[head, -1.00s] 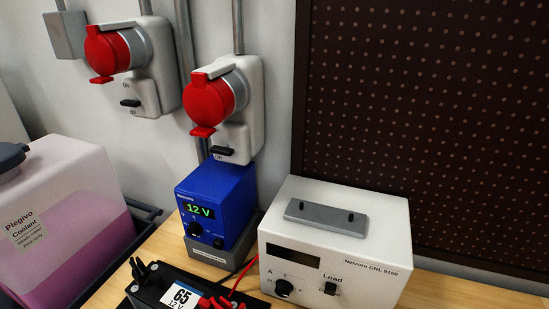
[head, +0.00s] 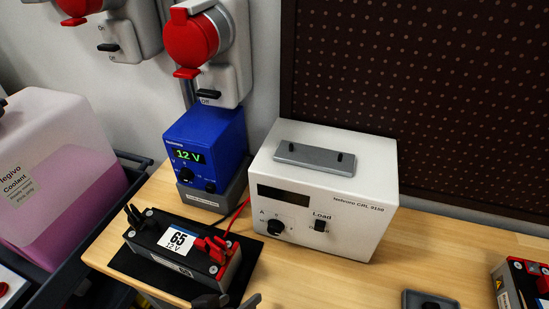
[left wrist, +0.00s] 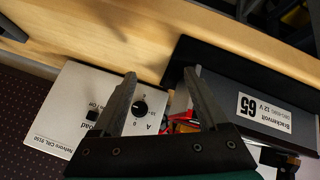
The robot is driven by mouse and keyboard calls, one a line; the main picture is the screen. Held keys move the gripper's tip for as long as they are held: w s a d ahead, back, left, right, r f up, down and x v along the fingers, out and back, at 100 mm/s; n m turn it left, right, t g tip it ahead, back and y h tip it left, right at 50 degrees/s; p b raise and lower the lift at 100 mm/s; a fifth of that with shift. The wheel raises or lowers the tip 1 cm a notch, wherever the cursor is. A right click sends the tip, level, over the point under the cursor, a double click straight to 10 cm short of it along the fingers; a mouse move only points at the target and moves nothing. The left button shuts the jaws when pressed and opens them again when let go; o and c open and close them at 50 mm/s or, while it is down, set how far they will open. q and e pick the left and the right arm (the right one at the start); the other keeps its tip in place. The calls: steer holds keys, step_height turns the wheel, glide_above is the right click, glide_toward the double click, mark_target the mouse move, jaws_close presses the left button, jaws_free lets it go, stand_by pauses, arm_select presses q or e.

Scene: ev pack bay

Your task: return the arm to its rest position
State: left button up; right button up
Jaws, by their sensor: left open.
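My left gripper (head: 228,302) just enters the head view at the bottom edge, in front of the battery marked 65 (head: 160,258). In the left wrist view my left gripper (left wrist: 161,76) has its two dark fingers spread apart with nothing between them. The white load tester (left wrist: 70,135) and the battery (left wrist: 235,115) lie beyond the fingers. Most of the left arm is outside the head view. My right gripper is not in view.
The battery, with red and black clamps, sits on a black mat (head: 130,266). A blue 12 V charger (head: 208,142) and the white load tester (head: 340,205) stand behind. A grey tray (head: 430,300) and another battery (head: 530,280) are at right. Bench between is clear.

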arm_select(q)
steer(key=s+a+r+m+g+y, duration=0.2)
steer(key=s+a+g+y, duration=0.25)
steer(key=a, duration=0.45)
steer(key=s+f, duration=0.2)
steer(key=f, duration=1)
steer(key=s+f, duration=0.2)
steer(key=f, duration=0.9)
steer(key=s+a+f+g, duration=0.2)
steer(key=s+f, duration=1.1)
steer(key=s, duration=0.1)
steer(key=shift+s+a+f+m, duration=0.2)
steer(key=shift+s+f+m, duration=0.05)
steer(key=shift+s+m, duration=0.15)
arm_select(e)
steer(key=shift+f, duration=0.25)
arm_select(q)
steer(key=shift+h, duration=0.25)
